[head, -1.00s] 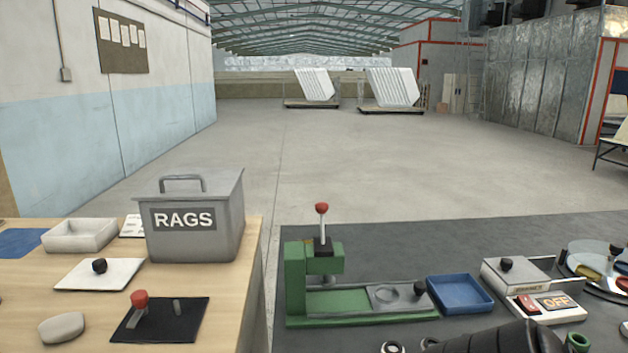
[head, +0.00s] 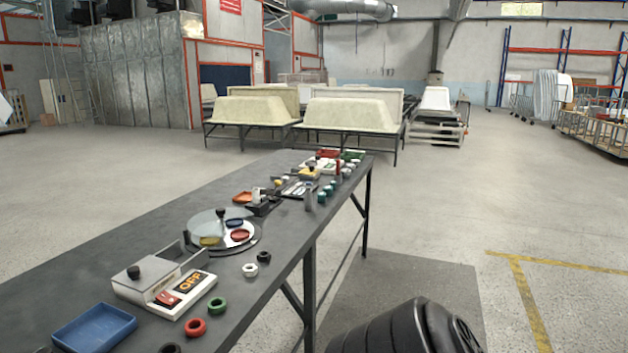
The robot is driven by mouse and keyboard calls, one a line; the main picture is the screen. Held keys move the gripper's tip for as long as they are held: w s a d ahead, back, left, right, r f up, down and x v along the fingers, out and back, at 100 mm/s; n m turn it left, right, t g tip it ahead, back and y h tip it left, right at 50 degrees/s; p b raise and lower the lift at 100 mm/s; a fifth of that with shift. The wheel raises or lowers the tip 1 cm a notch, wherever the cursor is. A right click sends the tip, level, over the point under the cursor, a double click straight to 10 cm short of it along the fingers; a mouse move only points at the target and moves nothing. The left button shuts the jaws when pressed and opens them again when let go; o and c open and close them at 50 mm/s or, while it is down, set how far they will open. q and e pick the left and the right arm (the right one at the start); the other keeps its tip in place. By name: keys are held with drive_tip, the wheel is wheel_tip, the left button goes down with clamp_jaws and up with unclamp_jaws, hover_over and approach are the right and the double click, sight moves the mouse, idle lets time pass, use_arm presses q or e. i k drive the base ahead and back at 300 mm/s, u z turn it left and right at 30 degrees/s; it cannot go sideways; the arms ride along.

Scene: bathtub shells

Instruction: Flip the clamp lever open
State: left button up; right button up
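On the long dark bench (head: 150,252), a small black fixture (head: 264,207) with a pale upright part stands beyond the round turntable; it is too small to tell whether it is a clamp or how a lever on it stands. I cannot pick out the clamp lever for sure in the head view. Neither of my grippers is in view. Part of my own dark arm shows at the bottom edge, with no fingers visible.
Open floor (head: 430,210) lies to the right.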

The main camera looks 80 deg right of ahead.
sight(277, 183)
drive_tip(key=z, duration=2.85)
drive_tip(key=k, duration=0.6)
drive_tip(key=z, duration=0.8)
drive_tip(key=i, duration=2.45)
drive_tip(key=u, duration=1.6)
drive_tip(key=i, duration=1.05)
drive_tip(key=u, duration=0.95)
